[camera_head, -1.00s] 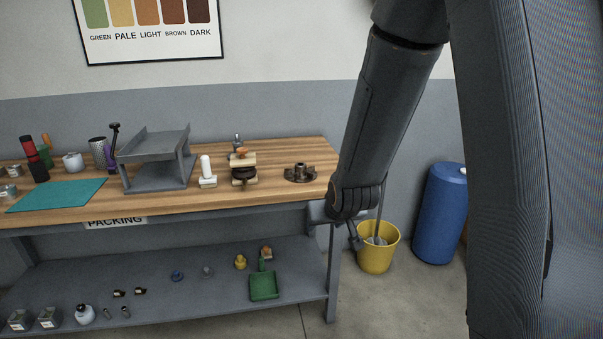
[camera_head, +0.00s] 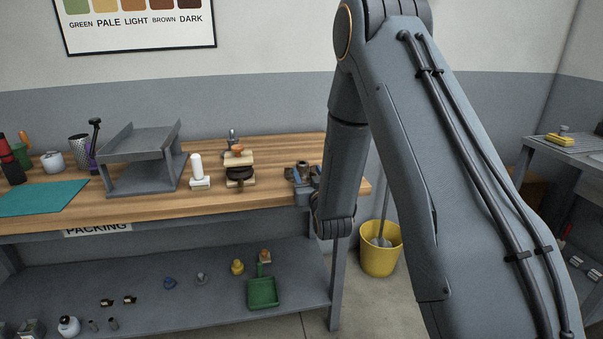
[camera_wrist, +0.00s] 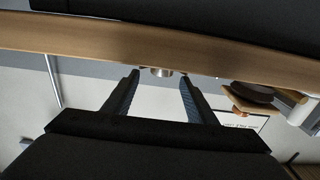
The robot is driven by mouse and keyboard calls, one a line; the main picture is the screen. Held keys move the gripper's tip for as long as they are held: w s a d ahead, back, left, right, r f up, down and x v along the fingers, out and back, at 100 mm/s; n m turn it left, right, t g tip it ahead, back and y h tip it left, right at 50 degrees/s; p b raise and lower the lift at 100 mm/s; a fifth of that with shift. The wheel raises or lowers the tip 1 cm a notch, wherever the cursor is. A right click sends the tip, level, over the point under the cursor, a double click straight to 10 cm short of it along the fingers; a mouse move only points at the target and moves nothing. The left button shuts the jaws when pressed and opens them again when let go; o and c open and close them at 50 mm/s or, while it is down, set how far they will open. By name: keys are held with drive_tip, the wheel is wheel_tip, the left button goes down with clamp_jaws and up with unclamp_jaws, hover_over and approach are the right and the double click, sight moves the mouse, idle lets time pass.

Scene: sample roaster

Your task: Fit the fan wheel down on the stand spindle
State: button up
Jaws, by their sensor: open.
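The dark fan wheel (camera_head: 303,165) with its raised hub sits near the right end of the wooden bench, partly hidden by my gripper. My gripper (camera_head: 304,177) is open and low at the bench's front right. In the wrist view, which looks upside down, the metallic hub (camera_wrist: 161,72) shows between the open fingertips (camera_wrist: 160,75), with nothing gripped. A white upright post on a pale base (camera_head: 199,173) stands farther left and looks like the stand spindle, though I cannot be certain. Nothing shows fitted on it.
A wooden block stack with a dark disc (camera_head: 239,174) stands between the post and the wheel. A grey rack (camera_head: 143,153) and teal mat (camera_head: 40,198) are farther left. A yellow bucket (camera_head: 381,258) stands on the floor right of the bench.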

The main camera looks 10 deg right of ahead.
sight(304, 166)
drive_tip(key=w, duration=0.5)
drive_tip(key=shift+a+p, duration=0.2)
drive_tip(key=shift+p, duration=0.2)
drive_tip(key=shift+c, duration=0.6)
drive_tip(key=c, duration=1.1)
drive_tip(key=shift+r, duration=0.1)
clamp_jaws()
drive_tip(key=shift+r, duration=0.1)
